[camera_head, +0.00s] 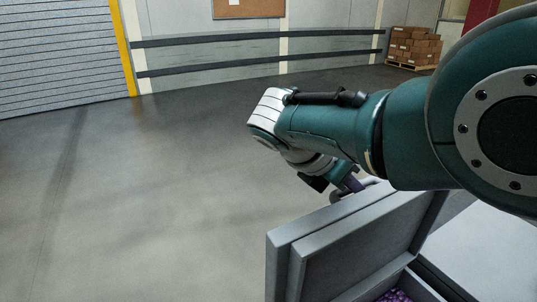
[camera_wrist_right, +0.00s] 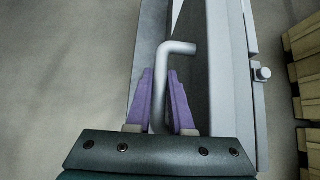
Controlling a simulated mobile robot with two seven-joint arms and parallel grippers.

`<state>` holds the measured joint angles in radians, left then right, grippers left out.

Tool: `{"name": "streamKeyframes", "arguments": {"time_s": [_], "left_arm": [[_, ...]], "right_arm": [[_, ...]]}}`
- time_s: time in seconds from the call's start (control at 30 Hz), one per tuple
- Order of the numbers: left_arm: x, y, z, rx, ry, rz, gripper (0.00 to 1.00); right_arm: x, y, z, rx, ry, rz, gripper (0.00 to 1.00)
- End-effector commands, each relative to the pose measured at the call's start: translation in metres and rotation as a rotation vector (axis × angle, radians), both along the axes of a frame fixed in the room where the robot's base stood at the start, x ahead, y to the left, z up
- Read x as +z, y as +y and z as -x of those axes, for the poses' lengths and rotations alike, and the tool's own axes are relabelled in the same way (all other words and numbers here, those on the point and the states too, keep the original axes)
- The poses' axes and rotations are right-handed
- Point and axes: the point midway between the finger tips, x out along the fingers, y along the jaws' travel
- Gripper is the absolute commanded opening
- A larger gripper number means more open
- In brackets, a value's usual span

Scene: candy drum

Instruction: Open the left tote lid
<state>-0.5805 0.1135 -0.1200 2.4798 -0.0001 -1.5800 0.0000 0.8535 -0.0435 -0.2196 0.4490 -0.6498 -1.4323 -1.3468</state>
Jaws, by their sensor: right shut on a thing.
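The grey tote lid (camera_head: 350,250) stands raised and tilted up at the bottom of the head view, its inner face showing. Below it is the open tote (camera_head: 425,290), cut off by the frame edge, with purple candy (camera_head: 396,296) inside. My right gripper (camera_head: 352,184) is at the lid's upper edge, partly hidden by my wrist. In the right wrist view, the purple fingers of my right gripper (camera_wrist_right: 160,72) are shut around the bent metal handle (camera_wrist_right: 180,48) of the lid. My left gripper is out of view.
A second light grey surface (camera_head: 490,255) lies right of the open tote. Floor left of the lid is clear. A wall with dark rails (camera_head: 260,50), a shutter (camera_head: 60,55) and boxes on a pallet (camera_head: 414,46) are far back. Wooden slats (camera_wrist_right: 308,90) show in the wrist view.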

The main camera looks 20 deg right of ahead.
Motion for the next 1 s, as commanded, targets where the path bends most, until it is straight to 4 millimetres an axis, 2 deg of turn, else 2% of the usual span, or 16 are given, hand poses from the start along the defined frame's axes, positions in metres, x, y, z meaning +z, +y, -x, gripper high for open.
{"name": "streamKeyframes", "arguments": {"time_s": [0.33,0.37,0.6,0.87,1.0], "left_arm": [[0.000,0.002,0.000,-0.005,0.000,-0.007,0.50],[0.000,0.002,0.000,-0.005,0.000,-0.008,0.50],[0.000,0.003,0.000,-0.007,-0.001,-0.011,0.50],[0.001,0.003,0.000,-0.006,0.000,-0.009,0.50],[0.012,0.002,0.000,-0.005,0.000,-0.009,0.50]], "right_arm": [[-0.002,-0.001,0.002,-0.004,0.005,-0.001,0.00],[-0.002,-0.001,0.002,-0.004,0.005,-0.001,0.23],[-0.001,-0.001,0.001,-0.002,0.002,0.000,0.50],[0.001,0.001,0.000,-0.001,0.001,0.000,0.50],[0.014,0.011,0.001,0.001,-0.001,-0.001,0.50]]}}
